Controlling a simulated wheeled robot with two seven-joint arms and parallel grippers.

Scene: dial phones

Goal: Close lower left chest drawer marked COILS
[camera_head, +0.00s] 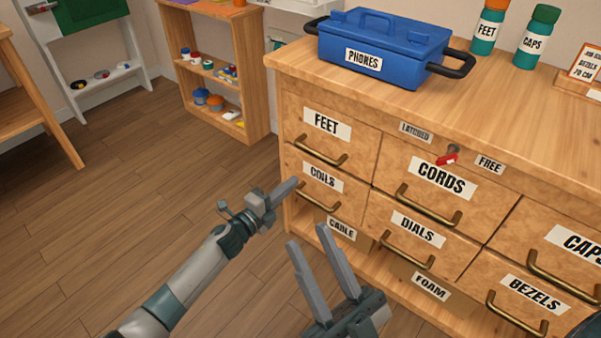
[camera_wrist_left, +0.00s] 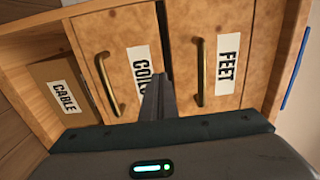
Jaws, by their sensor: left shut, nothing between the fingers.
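The COILS drawer (camera_head: 350,204) is at the lower left of the chest, under the FEET drawer (camera_head: 345,150). Its front looks flush or nearly flush with its neighbours; a dark gap shows beside the FEET drawer in the left wrist view. My left gripper (camera_head: 293,183) is shut and empty, its tips at the left end of the brass COILS handle (camera_head: 320,203). In the left wrist view the closed fingers (camera_wrist_left: 158,82) cover part of the COILS label; contact cannot be told. My right gripper (camera_head: 306,236) is open and empty, in front of the chest and lower.
A red-handled latch knob (camera_head: 447,159) sits between LATCHED and FREE labels. CABLE (camera_head: 342,229) and FOAM (camera_head: 431,286) boxes stand on the shelf below the drawers. A blue PHONES case (camera_head: 385,50) is on top. The floor to the left is clear.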

